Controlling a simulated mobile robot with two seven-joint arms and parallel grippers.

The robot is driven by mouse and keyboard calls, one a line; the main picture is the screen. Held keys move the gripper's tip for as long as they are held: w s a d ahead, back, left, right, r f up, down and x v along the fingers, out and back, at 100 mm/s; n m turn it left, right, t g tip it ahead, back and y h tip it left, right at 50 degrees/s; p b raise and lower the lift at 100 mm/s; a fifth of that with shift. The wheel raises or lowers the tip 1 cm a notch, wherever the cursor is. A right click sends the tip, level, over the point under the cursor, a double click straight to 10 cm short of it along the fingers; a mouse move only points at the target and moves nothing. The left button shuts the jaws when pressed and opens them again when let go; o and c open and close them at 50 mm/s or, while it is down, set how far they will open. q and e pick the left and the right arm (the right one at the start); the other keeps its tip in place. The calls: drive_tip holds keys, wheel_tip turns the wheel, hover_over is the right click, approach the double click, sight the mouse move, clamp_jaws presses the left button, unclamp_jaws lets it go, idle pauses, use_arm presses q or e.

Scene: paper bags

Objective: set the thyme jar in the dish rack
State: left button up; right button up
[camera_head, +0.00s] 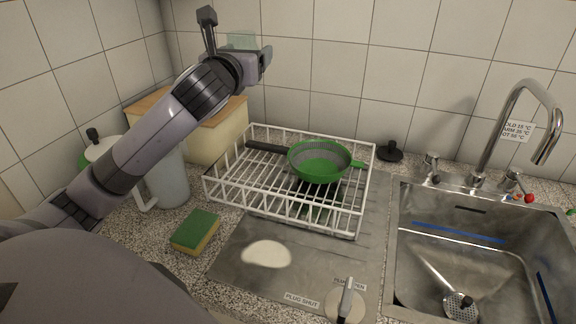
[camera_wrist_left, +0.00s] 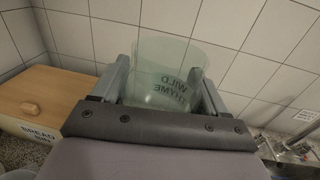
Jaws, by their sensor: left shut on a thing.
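The thyme jar (camera_wrist_left: 165,62) is clear, pale green glass with "WILD THYME" lettering. In the head view the jar (camera_head: 242,41) is small and faint against the tiles. My left gripper (camera_head: 238,38) is shut on it; in the wrist view its fingers (camera_wrist_left: 163,85) stand on either side of the glass. It is held high, near the back wall, above the bread bin and to the left of the dish rack. The white wire dish rack (camera_head: 210,187) stands on the counter and drainboard. My right gripper is not in view.
The sink (camera_head: 440,235) and tap (camera_head: 500,120) are right.

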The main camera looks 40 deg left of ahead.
use_arm(q)
wheel_tip(320, 180, down, 19)
drive_tip(key=b, duration=0.3)
drive_tip(key=shift+f, duration=0.2)
drive_tip(key=shift+f, duration=0.1)
drive_tip(key=shift+s+d+f, duration=0.1)
drive_tip(key=shift+f, duration=0.55)
drive_tip(key=o, duration=1.1)
drive_tip(key=shift+f, duration=0.25)
drive_tip(key=shift+o, duration=0.2)
drive_tip(key=shift+r, duration=0.2)
drive_tip(key=r+v, duration=0.1)
drive_tip(key=v, duration=1)
drive_tip(key=shift+s+r+b, duration=0.3)
drive_tip(key=shift+s+b, duration=0.05)
drive_tip(key=shift+b, duration=0.05)
